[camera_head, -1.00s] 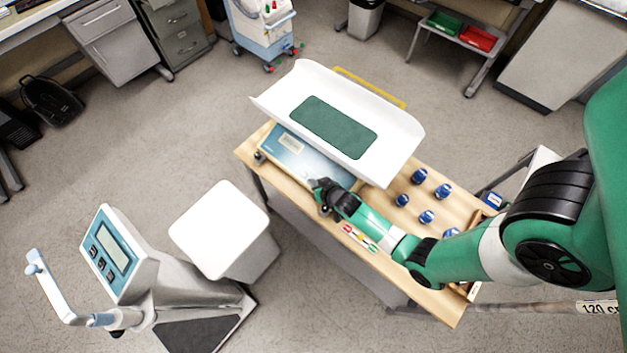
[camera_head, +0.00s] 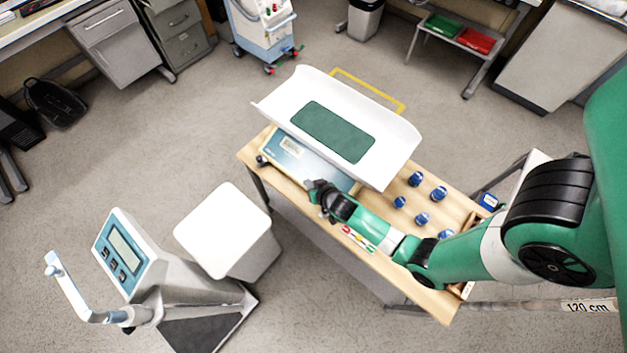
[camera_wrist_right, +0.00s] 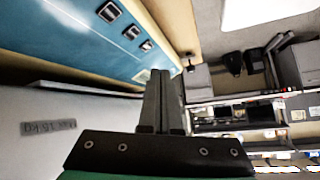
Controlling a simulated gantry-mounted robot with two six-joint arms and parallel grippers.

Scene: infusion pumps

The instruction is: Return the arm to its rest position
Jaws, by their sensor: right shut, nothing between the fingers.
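My right arm (camera_head: 455,262) is green with black joints and comes in from the right, reaching low over the front part of the wooden table. My right gripper (camera_head: 315,192) is at the table's front edge, just in front of the blue panel of the baby scale (camera_head: 301,155). It is shut and empty. In the right wrist view its fingers (camera_wrist_right: 160,95) are together, with the blue panel and its buttons (camera_wrist_right: 110,35) close to their upper left. My left gripper is in neither view.
Several blue-capped bottles (camera_head: 415,180) stand on the table (camera_head: 395,275) right of the white scale tray (camera_head: 385,135). Coloured buttons (camera_head: 357,238) are near the front edge. The floor beyond is open.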

